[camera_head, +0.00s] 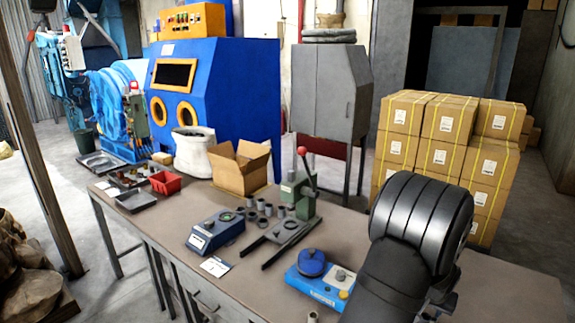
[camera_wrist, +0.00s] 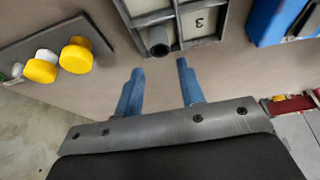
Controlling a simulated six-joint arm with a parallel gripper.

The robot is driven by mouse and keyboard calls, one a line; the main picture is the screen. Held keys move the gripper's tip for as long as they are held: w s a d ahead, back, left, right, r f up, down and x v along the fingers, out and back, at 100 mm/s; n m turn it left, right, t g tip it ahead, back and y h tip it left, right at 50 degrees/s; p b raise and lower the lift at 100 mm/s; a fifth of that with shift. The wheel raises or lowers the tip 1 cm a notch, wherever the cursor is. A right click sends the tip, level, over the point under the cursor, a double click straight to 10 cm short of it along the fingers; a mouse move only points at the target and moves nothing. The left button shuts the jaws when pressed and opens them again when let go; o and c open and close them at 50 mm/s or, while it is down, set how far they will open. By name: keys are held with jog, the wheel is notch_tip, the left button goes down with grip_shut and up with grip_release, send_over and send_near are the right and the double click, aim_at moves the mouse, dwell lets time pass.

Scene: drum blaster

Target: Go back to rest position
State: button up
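My gripper (camera_wrist: 160,72) shows in the wrist view with two blue fingers apart. It is open, with only the brown table top (camera_wrist: 220,70) visible between and around the fingers. A grey tray (camera_wrist: 194,42) marked "3" lies just beyond the fingertips. A grey cylinder (camera_wrist: 158,40) is at the tray's near corner, apart from the fingers. In the head view my black arm rises at the right and its gripper is hidden.
In the head view, the table (camera_head: 355,235) holds a green lever press (camera_head: 298,195), a blue scale (camera_head: 214,232), a blue-white device (camera_head: 320,280), an open cardboard box (camera_head: 241,170) and a red bin (camera_head: 166,183). The wrist view shows a panel with yellow buttons (camera_wrist: 76,55) at left.

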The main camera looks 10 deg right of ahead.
jog(key=x, duration=0.7)
jog(key=shift+d+f, duration=0.1)
jog(key=shift+f, duration=0.25)
jog(key=shift+w+r, duration=0.1)
jog(key=shift+r, duration=0.8)
